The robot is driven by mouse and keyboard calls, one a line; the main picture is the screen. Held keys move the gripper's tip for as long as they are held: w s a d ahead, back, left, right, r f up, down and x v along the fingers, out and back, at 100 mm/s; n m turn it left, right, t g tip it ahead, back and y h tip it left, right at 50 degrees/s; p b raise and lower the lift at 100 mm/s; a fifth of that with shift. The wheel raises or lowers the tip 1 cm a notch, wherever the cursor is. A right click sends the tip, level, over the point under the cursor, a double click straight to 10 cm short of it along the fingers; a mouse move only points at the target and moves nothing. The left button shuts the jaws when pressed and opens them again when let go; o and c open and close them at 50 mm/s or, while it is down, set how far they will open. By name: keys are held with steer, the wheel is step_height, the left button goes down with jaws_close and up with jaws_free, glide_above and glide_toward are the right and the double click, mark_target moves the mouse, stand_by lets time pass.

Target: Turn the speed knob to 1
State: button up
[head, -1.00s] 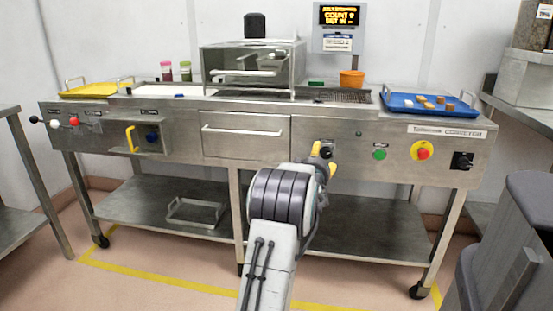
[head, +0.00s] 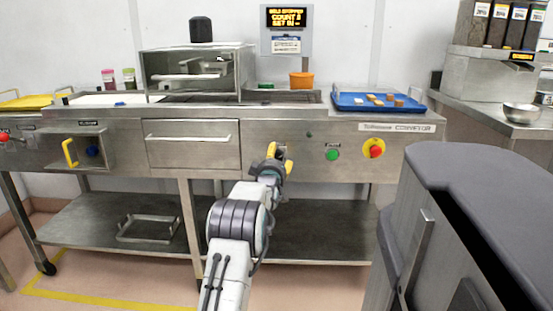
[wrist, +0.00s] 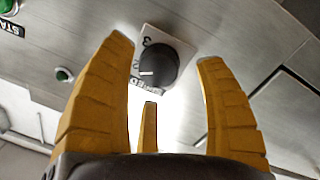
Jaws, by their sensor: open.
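The speed knob (wrist: 158,70) is black and round, on a pale plate (wrist: 165,38) on the steel panel, in the wrist view. The plate shows rotated digits, 3 and 2 readable, and part of the word SPEED. A white pointer line shows on the knob's left side. My gripper (wrist: 163,82) has yellow fingers, spread open and empty, with the knob seen between the left and right fingertips. I cannot tell whether any finger touches it.
A green button (head: 332,154) and a red stop button on yellow (head: 374,149) sit right of my gripper. A drawer (head: 193,142) is to the left. A large dark grey bin (head: 475,200) stands close at the front right. A blue tray (head: 385,102) lies on top.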

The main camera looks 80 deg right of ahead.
steer(key=shift+d, duration=0.95)
steer(key=shift+d, duration=0.1)
steer(key=shift+c, duration=0.3)
steer(key=c, duration=1.1)
steer(key=shift+c, duration=0.2)
steer(key=shift+n+b, duration=0.3)
steer(key=shift+w+n+b, duration=0.1)
steer(key=shift+n+b, duration=0.8)
steer(key=shift+w+r+n+b, duration=0.1)
steer(key=shift+n+b, duration=0.85)
steer(key=shift+n, duration=0.75)
steer(key=shift+h, duration=0.3)
